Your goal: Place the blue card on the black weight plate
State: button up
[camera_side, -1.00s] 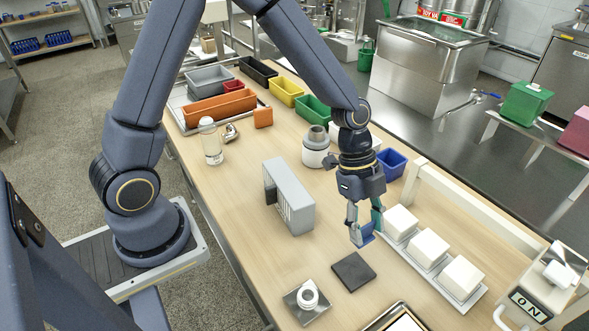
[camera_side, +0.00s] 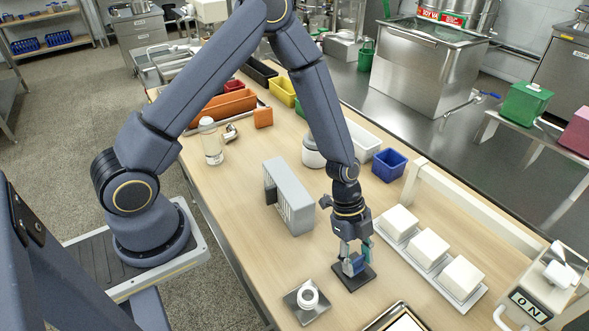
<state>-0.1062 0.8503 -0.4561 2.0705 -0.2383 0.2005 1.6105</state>
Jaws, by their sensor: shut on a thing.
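The blue card (camera_side: 354,265) is held between the fingers of my gripper (camera_side: 355,257), which is shut on it. The card is tilted and partly hidden by the fingers. The black weight plate (camera_side: 352,281) lies flat on the wooden table directly below the card and gripper. The gripper and card overlap the plate's middle and rear in the picture. I cannot tell whether the card touches the plate.
A metal plate with a white ring (camera_side: 308,297) is left of the black plate. A tray with white blocks (camera_side: 430,247) stands at right, and a grey box (camera_side: 289,196) at upper left. A dark-framed panel (camera_side: 401,318) is at the front.

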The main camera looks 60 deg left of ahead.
jog(key=shift+f, duration=0.15)
jog(key=o, duration=0.8)
jog(key=shift+o, duration=0.2)
jog(key=s+a+r+n+t+y, duration=0.15)
jog(key=a+r+n, duration=0.35)
jog(key=r, duration=0.6)
jog(key=s+a+r+n+t+y, duration=0.1)
jog(key=s+a+r+n+y, duration=0.15)
jog(key=a+r, duration=0.65)
jog(key=s+a+r+n+t, duration=0.3)
jog(key=s+a+r+n, duration=0.1)
jog(key=s+r+n, duration=0.6)
jog(key=shift+s+r, duration=0.25)
jog(key=shift+r, duration=0.25)
jog(key=shift+n, duration=0.25)
